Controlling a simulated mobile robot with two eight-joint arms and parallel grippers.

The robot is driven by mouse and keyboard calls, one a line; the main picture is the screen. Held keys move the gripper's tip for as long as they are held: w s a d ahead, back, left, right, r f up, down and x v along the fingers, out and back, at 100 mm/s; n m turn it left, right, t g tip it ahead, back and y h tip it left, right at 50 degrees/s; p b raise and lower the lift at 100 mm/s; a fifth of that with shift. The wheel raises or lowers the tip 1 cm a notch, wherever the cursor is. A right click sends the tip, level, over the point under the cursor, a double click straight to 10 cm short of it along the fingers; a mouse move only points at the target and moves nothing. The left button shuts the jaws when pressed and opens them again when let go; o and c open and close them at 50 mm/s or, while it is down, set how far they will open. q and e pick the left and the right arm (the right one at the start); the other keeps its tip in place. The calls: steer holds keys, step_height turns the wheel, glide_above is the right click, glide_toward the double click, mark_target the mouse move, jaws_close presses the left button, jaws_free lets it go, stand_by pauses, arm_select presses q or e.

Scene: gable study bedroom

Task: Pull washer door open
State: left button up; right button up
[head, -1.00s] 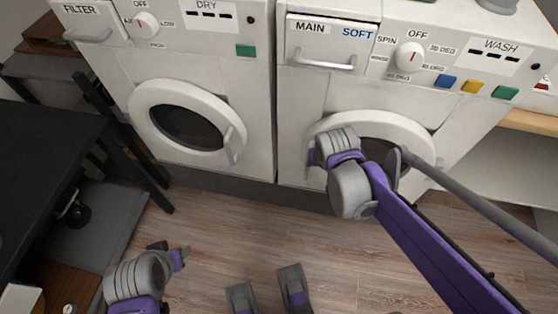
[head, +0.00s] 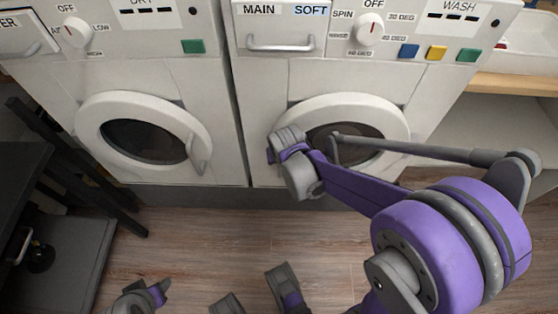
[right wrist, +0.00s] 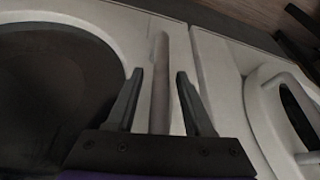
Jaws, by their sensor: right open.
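The washer (head: 285,77), labelled WASH, is the right-hand machine in the head view. Its round white door (head: 385,108) with dark glass looks closed. My right gripper (head: 272,154) is at the left edge of this door and, with my forearm, hides the handle and part of the glass. In the right wrist view, the upright door handle (right wrist: 160,60) lies between the two spread fingers of my right gripper (right wrist: 158,88), with gaps visible on both sides. My left gripper (head: 160,291) is low at the left, above the floor and away from the machines; its jaw opening is unclear.
The dryer (head: 215,75), with its own closed door (head: 95,108), stands directly left of the washer. A dark table (head: 25,175) is at the left. A shelf (head: 515,84) is at the right. Wooden floor (head: 190,240) is clear before the machines.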

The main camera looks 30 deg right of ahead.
jaws_close()
stand_by(0.3)
stand_by(1.2)
